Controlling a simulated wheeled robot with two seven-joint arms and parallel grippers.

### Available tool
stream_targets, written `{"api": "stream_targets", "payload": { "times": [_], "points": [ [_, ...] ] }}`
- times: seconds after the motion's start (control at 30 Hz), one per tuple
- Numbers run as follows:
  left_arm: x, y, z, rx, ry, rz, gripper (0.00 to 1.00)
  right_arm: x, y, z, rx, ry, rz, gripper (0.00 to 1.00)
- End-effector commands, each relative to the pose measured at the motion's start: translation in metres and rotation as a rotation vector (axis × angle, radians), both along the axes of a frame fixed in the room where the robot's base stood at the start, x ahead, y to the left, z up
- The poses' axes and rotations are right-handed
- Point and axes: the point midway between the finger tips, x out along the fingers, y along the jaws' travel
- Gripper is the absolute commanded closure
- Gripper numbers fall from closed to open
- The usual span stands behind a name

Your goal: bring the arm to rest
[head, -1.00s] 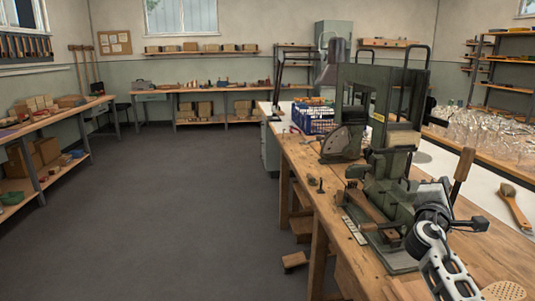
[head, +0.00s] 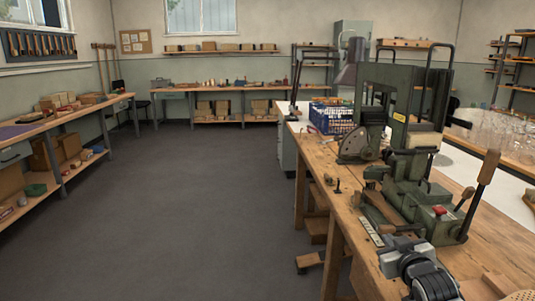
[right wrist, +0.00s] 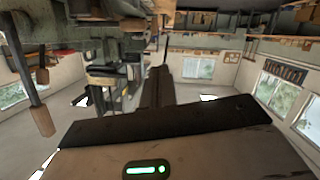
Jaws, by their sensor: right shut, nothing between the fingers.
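My right gripper (head: 400,252) is low at the right in the head view, over the front of the wooden bench (head: 345,225) and just in front of the green machine (head: 400,150). It is shut and empty. In the right wrist view its dark fingers (right wrist: 157,88) are together, with nothing between them. That view is upside down, and the machine (right wrist: 105,60) hangs at its left. My left gripper is in neither view.
The machine's lever with a wooden handle (head: 481,185) rises close to my right gripper. A red button (head: 440,211) sits on the machine. A blue crate (head: 330,118) stands farther back on the bench. The grey floor (head: 190,210) to the left is clear.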

Motion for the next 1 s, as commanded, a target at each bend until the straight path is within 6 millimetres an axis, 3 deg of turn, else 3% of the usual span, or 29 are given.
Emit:
{"api": "stream_targets", "payload": {
  "times": [0.03, 0.17, 0.3, 0.43, 0.5, 0.6, 0.77, 1.0],
  "points": [
    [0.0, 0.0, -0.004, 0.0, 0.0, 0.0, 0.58, -0.016, 0.013, -0.025, 0.009, 0.029, 0.02, 1.0],
    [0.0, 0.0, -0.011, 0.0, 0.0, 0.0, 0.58, -0.066, 0.046, -0.079, 0.04, 0.101, 0.073, 1.0],
    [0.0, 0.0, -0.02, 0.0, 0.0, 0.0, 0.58, -0.144, 0.089, -0.135, 0.103, 0.195, 0.133, 1.0],
    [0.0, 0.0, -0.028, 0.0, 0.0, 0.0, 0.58, -0.224, 0.125, -0.169, 0.182, 0.286, 0.171, 1.0],
    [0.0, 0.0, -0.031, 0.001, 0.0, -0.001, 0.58, -0.261, 0.139, -0.178, 0.221, 0.326, 0.181, 1.0],
    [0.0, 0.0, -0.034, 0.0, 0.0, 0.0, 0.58, -0.299, 0.152, -0.182, 0.267, 0.368, 0.185, 1.0],
    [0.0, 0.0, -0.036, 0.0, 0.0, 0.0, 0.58, -0.328, 0.161, -0.181, 0.303, 0.399, 0.185, 1.0],
    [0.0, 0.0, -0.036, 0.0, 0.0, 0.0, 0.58, -0.331, 0.162, -0.18, 0.307, 0.403, 0.185, 1.0]
  ]
}}
